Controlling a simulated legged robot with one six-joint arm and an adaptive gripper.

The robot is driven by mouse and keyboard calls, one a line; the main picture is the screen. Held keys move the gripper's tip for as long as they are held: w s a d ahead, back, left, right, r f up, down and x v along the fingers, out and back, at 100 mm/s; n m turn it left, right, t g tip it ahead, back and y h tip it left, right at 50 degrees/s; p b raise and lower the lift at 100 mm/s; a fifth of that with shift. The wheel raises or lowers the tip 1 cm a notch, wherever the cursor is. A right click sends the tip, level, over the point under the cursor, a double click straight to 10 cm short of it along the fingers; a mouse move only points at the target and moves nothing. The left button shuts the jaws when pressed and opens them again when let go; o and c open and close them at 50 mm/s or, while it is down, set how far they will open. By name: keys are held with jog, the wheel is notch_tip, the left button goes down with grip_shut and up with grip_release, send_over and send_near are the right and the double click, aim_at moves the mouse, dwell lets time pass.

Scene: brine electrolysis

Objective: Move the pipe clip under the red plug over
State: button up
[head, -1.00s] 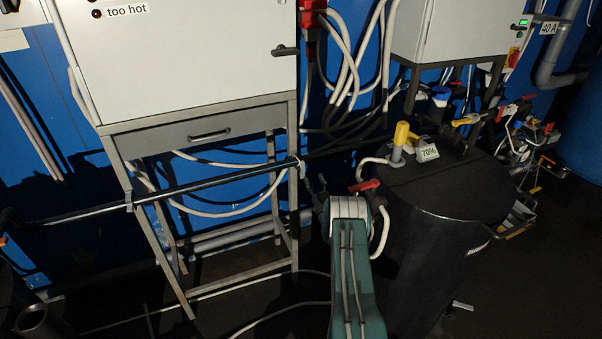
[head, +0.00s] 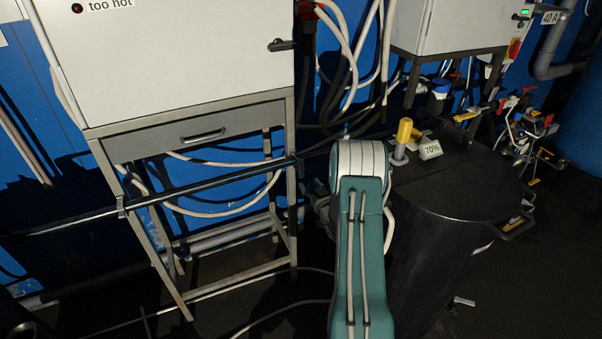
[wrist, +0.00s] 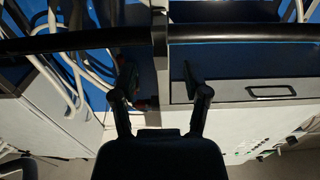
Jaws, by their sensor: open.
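A dark horizontal pipe (head: 215,185) runs across the front of the grey stand. A small pipe clip (head: 297,162) sits on it at the stand's right leg, below the red plug (head: 312,8). Another clip (head: 122,206) is at the left leg. In the wrist view, which looks upside down, the pipe (wrist: 245,32) crosses the leg near the top, and the clip there is too dark to make out. My gripper (wrist: 160,80) is open and empty, its two fingers either side of the leg in the picture, apart from the pipe. In the head view my arm mostly hides it.
The stand's drawer (head: 200,134) and the white cabinet (head: 170,55) are above the pipe. White cables (head: 345,60) hang behind on the blue wall. A black tank (head: 440,230) with a yellow-handled valve (head: 403,135) stands close to the right of my arm.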

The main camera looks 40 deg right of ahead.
aim_at(302, 173)
jog(key=x, duration=0.7)
jog(key=shift+d, duration=0.1)
grip_shut()
